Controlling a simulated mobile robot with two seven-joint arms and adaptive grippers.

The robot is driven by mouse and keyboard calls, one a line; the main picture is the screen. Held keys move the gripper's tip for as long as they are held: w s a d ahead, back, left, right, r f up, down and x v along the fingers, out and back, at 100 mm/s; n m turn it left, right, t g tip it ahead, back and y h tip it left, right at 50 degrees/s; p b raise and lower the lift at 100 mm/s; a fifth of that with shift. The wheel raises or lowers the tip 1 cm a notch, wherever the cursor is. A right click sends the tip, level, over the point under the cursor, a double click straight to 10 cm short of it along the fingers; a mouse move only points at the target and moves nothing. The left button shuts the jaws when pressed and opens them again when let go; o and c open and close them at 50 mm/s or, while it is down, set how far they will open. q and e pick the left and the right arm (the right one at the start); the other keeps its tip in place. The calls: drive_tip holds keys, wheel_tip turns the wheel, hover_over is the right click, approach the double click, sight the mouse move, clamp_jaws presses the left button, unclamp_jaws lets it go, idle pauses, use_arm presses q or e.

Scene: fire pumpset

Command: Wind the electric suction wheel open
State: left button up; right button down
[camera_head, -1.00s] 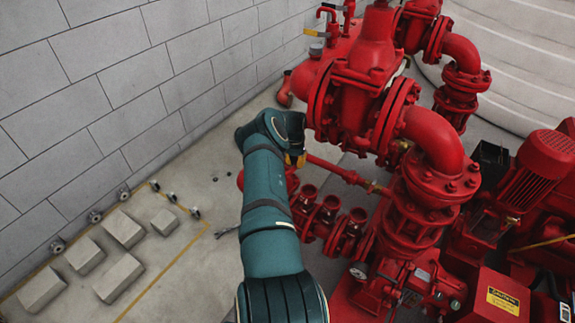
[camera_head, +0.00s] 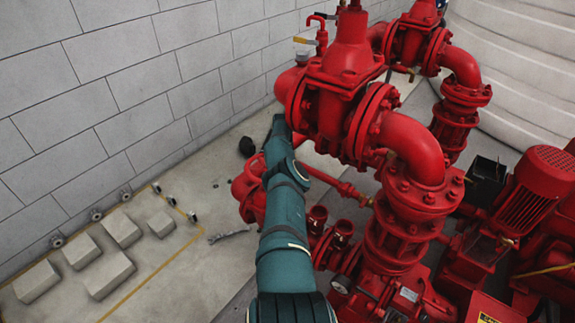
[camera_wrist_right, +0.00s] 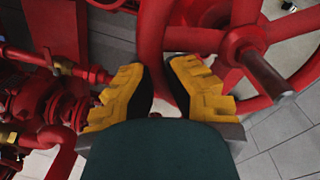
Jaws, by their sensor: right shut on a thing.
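A red handwheel (camera_wrist_right: 240,45) fills the upper right of the right wrist view, with its spokes, hub and a grey metal spindle (camera_wrist_right: 265,75). My right gripper (camera_wrist_right: 160,85) has its yellow, black-padded fingers on either side of the wheel's rim, shut on it. In the head view a teal arm of mine (camera_head: 283,215) reaches up beside the red valve body, and its gripper is hidden. My left gripper is in neither view.
Large red flanged pipework (camera_head: 410,150) stands close to the right of the arm. A red motor (camera_head: 535,190) is farther right. A grey block wall (camera_head: 110,90) is at the left. Several pale blocks (camera_head: 110,275) lie on the floor at lower left.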

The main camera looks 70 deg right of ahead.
drive_tip(key=shift+w+f, duration=0.15)
drive_tip(key=shift+w, duration=0.05)
idle(0.5)
drive_tip(key=c, duration=1.1)
unclamp_jaws()
drive_tip(key=shift+w+f, duration=0.1)
